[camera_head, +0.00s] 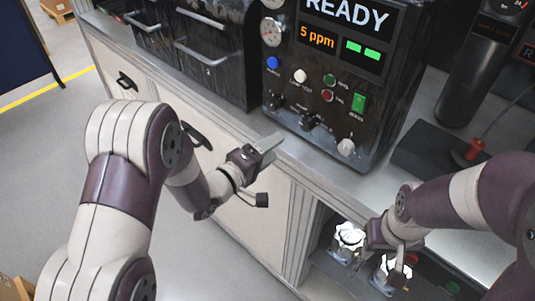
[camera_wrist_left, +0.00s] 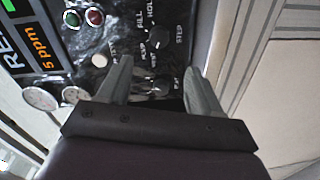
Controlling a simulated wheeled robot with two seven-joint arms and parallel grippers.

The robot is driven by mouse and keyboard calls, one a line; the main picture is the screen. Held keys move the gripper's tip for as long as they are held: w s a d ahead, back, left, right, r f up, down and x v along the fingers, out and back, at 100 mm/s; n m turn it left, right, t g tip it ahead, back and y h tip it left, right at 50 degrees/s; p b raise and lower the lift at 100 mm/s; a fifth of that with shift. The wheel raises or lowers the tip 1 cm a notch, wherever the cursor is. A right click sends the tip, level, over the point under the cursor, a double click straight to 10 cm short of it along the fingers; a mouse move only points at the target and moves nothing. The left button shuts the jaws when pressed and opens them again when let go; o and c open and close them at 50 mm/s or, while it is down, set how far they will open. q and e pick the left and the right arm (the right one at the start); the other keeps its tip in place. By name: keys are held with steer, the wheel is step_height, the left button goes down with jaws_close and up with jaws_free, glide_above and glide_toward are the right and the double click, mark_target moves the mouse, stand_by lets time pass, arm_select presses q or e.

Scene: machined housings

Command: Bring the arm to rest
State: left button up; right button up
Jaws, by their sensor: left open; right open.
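My left gripper (camera_head: 268,152) is open and empty in front of the counter edge, below the black test machine. In the left wrist view its two fingers (camera_wrist_left: 158,80) stand apart, with the machine's panel beyond them. My right gripper (camera_head: 400,256) is open at the lower right, pointing down beside two shiny machined housings. One housing (camera_head: 348,238) is to its left. The other housing (camera_head: 390,274) is just under its fingers and partly hidden. I cannot tell whether the fingers touch it.
The test machine (camera_head: 330,100) reads READY and 5 ppm, with knobs and buttons; its panel also shows in the left wrist view (camera_wrist_left: 130,50). A dark block with a red knob (camera_head: 474,149) stands on the counter at right. Cabinet handles (camera_head: 197,136) project at left. Open floor (camera_head: 50,150) lies left.

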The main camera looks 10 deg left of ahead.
arm_select(q)
steer(key=shift+s+a, duration=0.25)
steer(key=shift+s, duration=0.15)
steer(key=s+a+f+m+g+y, duration=0.65)
steer(key=a+f+y, duration=0.25)
steer(key=a+f, duration=0.15)
steer(key=s+r+m+g, duration=0.1)
steer(key=s+r+g, duration=0.1)
steer(key=s, duration=0.4)
steer(key=s+r+m+g+y, duration=0.1)
steer(key=s+r+g, duration=0.1)
steer(key=s+g, duration=0.2)
steer(key=shift+s+a+r, duration=0.25)
steer(key=shift+s+r, duration=0.1)
steer(key=shift+s, duration=0.6)
